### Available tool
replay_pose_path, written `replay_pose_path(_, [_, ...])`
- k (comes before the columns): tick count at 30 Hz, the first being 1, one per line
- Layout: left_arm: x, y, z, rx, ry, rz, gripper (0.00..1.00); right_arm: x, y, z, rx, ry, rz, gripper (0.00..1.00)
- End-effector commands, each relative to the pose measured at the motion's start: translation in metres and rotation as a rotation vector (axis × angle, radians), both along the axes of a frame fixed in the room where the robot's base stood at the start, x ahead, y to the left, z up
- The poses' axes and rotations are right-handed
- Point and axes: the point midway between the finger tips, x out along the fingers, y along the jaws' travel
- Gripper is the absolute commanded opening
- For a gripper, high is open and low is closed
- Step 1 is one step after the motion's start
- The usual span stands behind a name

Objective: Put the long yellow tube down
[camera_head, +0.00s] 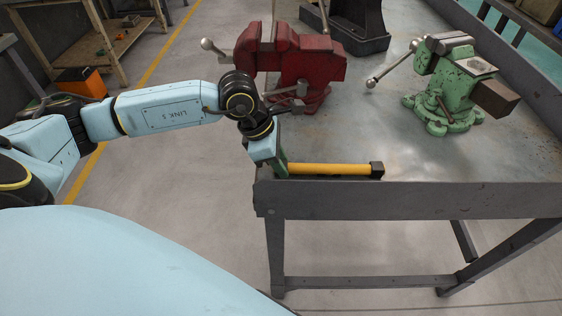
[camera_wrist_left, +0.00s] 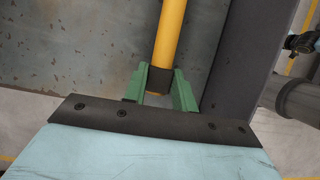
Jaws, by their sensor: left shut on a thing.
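The long yellow tube (camera_head: 328,169) has dark end caps and lies level along the near edge of the workbench (camera_head: 420,165). My left gripper (camera_head: 284,166) is at the tube's left end in the head view, with its green fingers shut on that end. In the left wrist view the fingers (camera_wrist_left: 161,84) stand on either side of the dark cap, and the yellow tube (camera_wrist_left: 170,35) runs away from them over the bench top. I cannot tell whether the tube touches the bench or hangs just above it. My right gripper is not in view.
A red vise (camera_head: 290,55) stands close behind my left gripper. A green vise (camera_head: 452,90) stands at the right of the bench, and a black cast base (camera_head: 355,30) at the back. Bare bench top lies between the vises. The bench's front edge is just nearer than the tube.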

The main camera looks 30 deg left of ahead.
Motion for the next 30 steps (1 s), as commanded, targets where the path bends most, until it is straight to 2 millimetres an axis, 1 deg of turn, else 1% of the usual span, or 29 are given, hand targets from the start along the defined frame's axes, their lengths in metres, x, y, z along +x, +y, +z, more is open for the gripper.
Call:
replay_pose_path(2, [0.0007,-0.0001,-0.0045,-0.001,-0.003,0.000,0.00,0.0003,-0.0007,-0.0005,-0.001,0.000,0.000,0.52])
replay_pose_path(8, [0.0003,0.0001,-0.0044,0.001,-0.002,0.000,0.00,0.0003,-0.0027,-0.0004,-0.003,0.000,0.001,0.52])
replay_pose_path(13, [-0.0001,0.0002,-0.0089,0.002,-0.001,-0.001,0.00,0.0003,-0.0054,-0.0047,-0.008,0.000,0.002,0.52])
replay_pose_path(14, [-0.0003,0.0003,-0.0085,0.003,0.002,0.000,0.31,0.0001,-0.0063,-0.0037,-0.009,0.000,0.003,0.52])
replay_pose_path(18, [-0.0002,0.0003,-0.0077,0.002,0.001,-0.001,0.49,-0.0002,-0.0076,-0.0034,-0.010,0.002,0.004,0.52])
replay_pose_path(26, [0.0001,0.0001,-0.0066,0.001,-0.001,-0.001,0.49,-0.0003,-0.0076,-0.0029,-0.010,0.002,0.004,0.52])
replay_pose_path(30, [-0.0001,0.0019,0.0008,0.002,-0.003,0.000,0.49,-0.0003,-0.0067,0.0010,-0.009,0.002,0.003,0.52])
